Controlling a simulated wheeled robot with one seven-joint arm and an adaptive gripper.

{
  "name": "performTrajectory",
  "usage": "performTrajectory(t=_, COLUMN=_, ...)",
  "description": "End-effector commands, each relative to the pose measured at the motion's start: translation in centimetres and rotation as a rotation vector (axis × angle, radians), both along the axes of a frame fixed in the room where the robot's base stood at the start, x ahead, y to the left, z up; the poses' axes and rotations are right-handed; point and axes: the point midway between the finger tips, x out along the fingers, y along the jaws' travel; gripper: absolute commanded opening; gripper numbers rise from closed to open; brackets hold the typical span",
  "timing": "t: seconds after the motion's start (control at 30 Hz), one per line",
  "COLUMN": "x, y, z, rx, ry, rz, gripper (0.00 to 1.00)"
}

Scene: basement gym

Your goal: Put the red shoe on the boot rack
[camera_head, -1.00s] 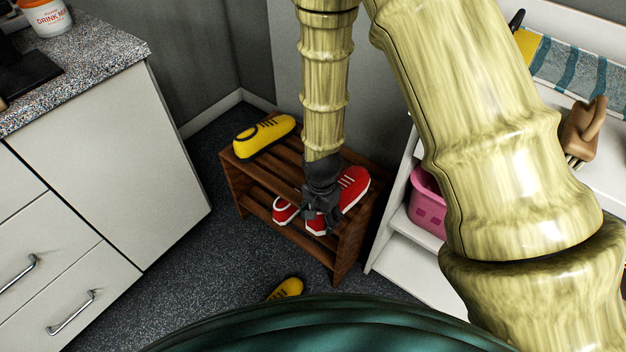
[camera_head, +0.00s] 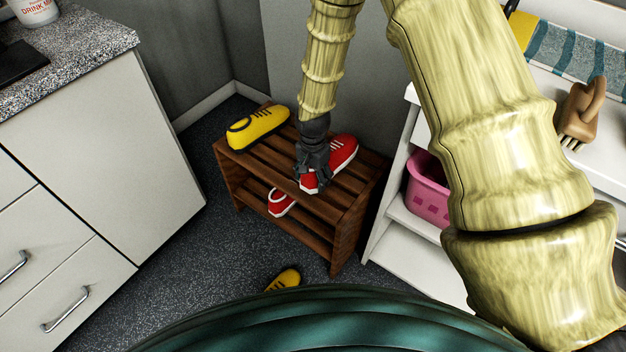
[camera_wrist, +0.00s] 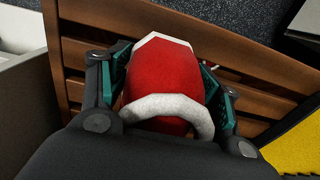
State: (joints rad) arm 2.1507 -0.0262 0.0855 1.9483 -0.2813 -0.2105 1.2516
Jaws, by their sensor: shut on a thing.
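My gripper (camera_head: 312,172) points down over the top of the wooden boot rack (camera_head: 352,206). It is shut on a red shoe (camera_head: 343,150) with a white sole and white laces. In the wrist view the red shoe (camera_wrist: 160,80) sits between the two fingers, with the rack slats (camera_wrist: 240,52) below it. I cannot tell whether the shoe touches the slats. A second red shoe (camera_head: 280,204) lies on the rack's lower shelf, partly hidden by the top.
A yellow shoe (camera_head: 258,127) stands on the rack's top at the left. Another yellow shoe (camera_head: 285,279) lies on the floor in front. A white shelf unit with a pink basket (camera_head: 428,190) stands at right, a white cabinet (camera_head: 90,160) at left. Slats right of my gripper are bare.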

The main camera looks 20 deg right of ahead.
Motion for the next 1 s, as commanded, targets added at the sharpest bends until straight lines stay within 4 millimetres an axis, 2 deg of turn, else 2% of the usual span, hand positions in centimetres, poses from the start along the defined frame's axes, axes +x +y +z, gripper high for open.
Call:
performTrajectory(t=0.03, x=-0.02, y=-0.01, z=-0.89, rx=0.000, ry=0.001, rz=-0.001, gripper=0.32)
performTrajectory(t=0.1, x=-0.03, y=0.00, z=-1.44, rx=0.000, ry=0.001, rz=-0.001, gripper=0.32)
performTrajectory(t=0.13, x=-0.03, y=0.00, z=-1.54, rx=-0.001, ry=0.001, rz=0.000, gripper=0.32)
performTrajectory(t=0.17, x=-0.02, y=-0.01, z=-1.57, rx=0.000, ry=0.000, rz=0.000, gripper=0.27)
performTrajectory(t=0.47, x=-0.03, y=0.00, z=-1.70, rx=-0.001, ry=0.001, rz=-0.001, gripper=0.27)
performTrajectory(t=0.5, x=-0.04, y=-0.01, z=-1.67, rx=-0.001, ry=0.001, rz=-0.001, gripper=0.71)
performTrajectory(t=0.6, x=-0.04, y=-0.01, z=-1.66, rx=0.000, ry=0.000, rz=-0.001, gripper=0.85)
performTrajectory(t=1.0, x=0.00, y=0.00, z=-1.33, rx=0.001, ry=-0.001, rz=0.000, gripper=0.85)
